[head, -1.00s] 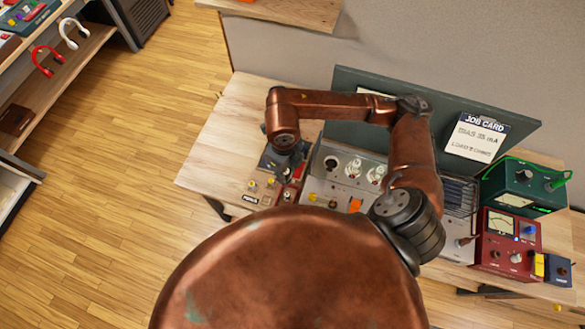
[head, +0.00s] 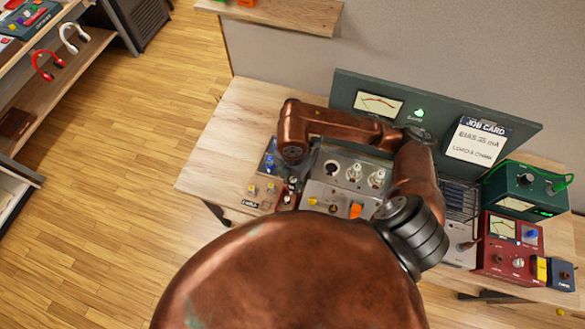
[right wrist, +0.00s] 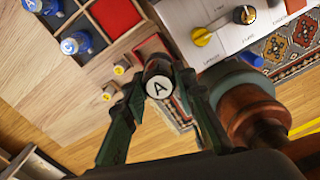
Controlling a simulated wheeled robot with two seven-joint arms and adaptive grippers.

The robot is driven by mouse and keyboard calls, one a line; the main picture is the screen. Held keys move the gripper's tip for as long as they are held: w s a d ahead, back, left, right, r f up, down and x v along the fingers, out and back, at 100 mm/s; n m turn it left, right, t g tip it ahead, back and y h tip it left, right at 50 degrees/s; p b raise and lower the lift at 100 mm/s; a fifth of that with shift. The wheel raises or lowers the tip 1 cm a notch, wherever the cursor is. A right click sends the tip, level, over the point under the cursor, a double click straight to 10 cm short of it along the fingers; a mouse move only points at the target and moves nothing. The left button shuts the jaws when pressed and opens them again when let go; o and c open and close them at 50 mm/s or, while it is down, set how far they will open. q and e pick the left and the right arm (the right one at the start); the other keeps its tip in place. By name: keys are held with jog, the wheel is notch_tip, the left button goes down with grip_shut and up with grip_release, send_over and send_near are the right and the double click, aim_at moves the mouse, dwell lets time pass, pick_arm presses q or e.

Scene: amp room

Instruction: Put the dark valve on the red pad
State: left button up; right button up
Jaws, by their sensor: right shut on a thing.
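My right gripper (right wrist: 158,92) has dark green fingers, shut on a valve (right wrist: 159,88) with a dark body and a white end marked "A". A red square (right wrist: 115,14) lines one compartment of a dark-edged tray at the top of the right wrist view. A second red patch with a pale border (right wrist: 150,46) shows just behind the valve; I cannot tell whether they touch. In the head view the right gripper (head: 291,178) is small, beside the tray (head: 267,160) at the bench's left part. My left gripper is not in view.
Blue-capped items (right wrist: 78,43) stand in the tray. The amp chassis (head: 340,197), with glass valves and yellow and orange knobs, is just right of the gripper. The bench's left end is clear.

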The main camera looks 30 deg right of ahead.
jog(key=w+d+f, duration=0.2)
jog(key=w, duration=0.1)
jog(key=w+d+f, duration=0.1)
jog(key=w+f, duration=0.2)
jog(key=w+d+f, duration=0.2)
jog(key=w+f, duration=0.1)
jog(key=shift+w+d+f, duration=0.1)
jog(key=shift+w+d, duration=0.05)
jog(key=shift+d, duration=0.2)
jog(key=shift+w+d+f, duration=0.15)
jog(key=shift+w+f, duration=0.05)
jog(key=shift+f, duration=1.65)
jog(key=o, duration=0.7)
jog(key=shift+f, duration=0.15)
jog(key=o, duration=0.5)
jog(key=shift+c, duration=0.2)
